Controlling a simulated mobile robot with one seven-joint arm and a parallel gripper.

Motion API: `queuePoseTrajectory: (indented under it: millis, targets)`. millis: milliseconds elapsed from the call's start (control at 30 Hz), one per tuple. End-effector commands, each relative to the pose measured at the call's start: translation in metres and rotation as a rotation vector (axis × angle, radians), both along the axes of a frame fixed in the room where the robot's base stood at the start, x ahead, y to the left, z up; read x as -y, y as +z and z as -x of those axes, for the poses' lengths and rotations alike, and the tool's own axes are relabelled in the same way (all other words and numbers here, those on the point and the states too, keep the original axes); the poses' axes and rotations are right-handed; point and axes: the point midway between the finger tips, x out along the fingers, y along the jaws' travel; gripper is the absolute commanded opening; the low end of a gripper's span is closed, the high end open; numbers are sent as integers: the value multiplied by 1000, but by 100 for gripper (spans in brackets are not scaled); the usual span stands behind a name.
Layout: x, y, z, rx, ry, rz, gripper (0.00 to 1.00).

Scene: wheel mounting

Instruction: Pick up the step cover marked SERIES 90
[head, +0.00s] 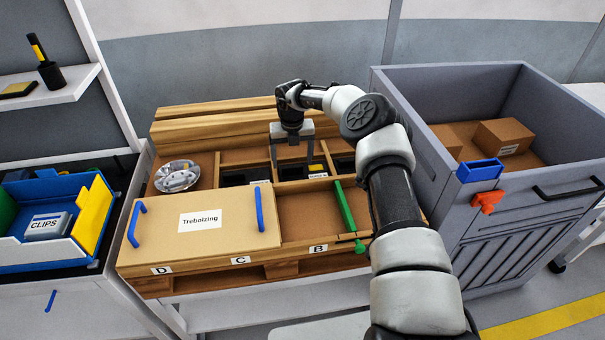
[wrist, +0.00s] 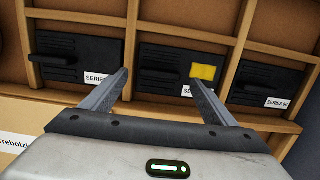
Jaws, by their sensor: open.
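Three black step covers lie in separate compartments of the wooden crate. The left cover (wrist: 75,58) has a white label reading SERIES, its number hidden behind a finger. The middle cover (wrist: 165,75) has a yellow patch, and its label is mostly hidden by the other finger. The right cover (wrist: 262,88) has a SERIES label whose number is too small to read surely. I cannot tell which is SERIES 90. My gripper (wrist: 160,80) is open and empty, its fingers reaching toward the middle cover; it also shows above the compartments in the head view (head: 294,158).
Wooden dividers (wrist: 132,45) separate the compartments. A cardboard lid marked Trebolzing (head: 200,240) with blue handles covers the crate's front left. A silver round part (head: 177,177) sits at left. A grey bin (head: 440,82) with cardboard boxes stands at right.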

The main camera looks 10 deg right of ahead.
Motion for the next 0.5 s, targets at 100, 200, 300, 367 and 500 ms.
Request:
queuePoseTrajectory:
  millis: [100,200,300,367,500]
  targets:
    - [0,-18,-2,0,-2,0,80]
    - [-1,-25,-3,0,-1,0,80]
    - [0,-26,-4,1,-1,0,80]
    - [0,-26,-4,1,-1,0,80]
    - [0,-26,-4,1,-1,0,72]
